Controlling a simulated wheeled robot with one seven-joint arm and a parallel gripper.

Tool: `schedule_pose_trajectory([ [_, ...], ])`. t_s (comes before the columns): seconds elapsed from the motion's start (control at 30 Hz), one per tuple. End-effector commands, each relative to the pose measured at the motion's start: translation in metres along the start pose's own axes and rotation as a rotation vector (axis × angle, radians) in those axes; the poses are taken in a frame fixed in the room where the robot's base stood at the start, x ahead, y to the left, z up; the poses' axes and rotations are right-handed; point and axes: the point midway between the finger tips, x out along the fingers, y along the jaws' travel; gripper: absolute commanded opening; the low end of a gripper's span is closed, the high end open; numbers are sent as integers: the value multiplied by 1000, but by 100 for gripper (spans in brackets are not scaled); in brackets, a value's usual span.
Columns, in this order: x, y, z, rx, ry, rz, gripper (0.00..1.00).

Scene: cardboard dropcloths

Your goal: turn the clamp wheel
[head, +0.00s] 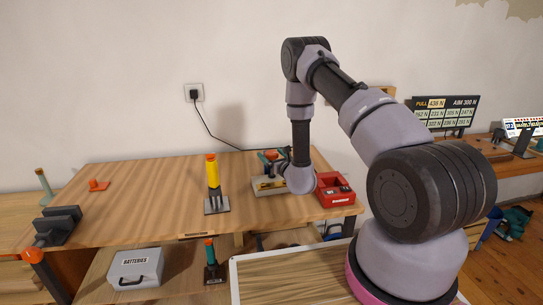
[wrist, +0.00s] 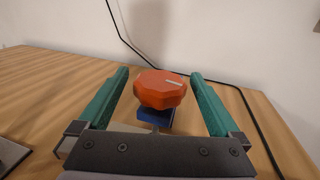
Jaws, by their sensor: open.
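The clamp wheel (wrist: 160,88) is an orange-red, faceted knob with a pale mark on its top, set above a blue part (wrist: 155,118). In the wrist view it sits between the two teal fingers of my gripper (wrist: 160,74), which are open on either side of it. Gaps show between the wheel and both fingers, so no contact is visible. In the head view my gripper (head: 271,158) is at the back right of the wooden bench, and only a little of the orange wheel shows there. My wrist hides part of the fixture under it.
A red bin (head: 335,200) stands just right of my gripper. A black cable (wrist: 240,92) runs behind the wheel to a wall socket (head: 194,92). The bench's middle left is mostly clear.

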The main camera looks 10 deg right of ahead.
Motion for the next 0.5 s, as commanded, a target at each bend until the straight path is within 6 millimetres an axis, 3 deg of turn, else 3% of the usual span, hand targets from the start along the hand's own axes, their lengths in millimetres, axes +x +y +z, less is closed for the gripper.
schedule_pose_trajectory([
  [0.03,0,0,0,0,0,0,95],
  [0.2,0,0,0,0,0,0,30],
  [0.27,0,0,0,0,0,0,13],
  [0.5,0,-1,0,0,-1,21,13],
])
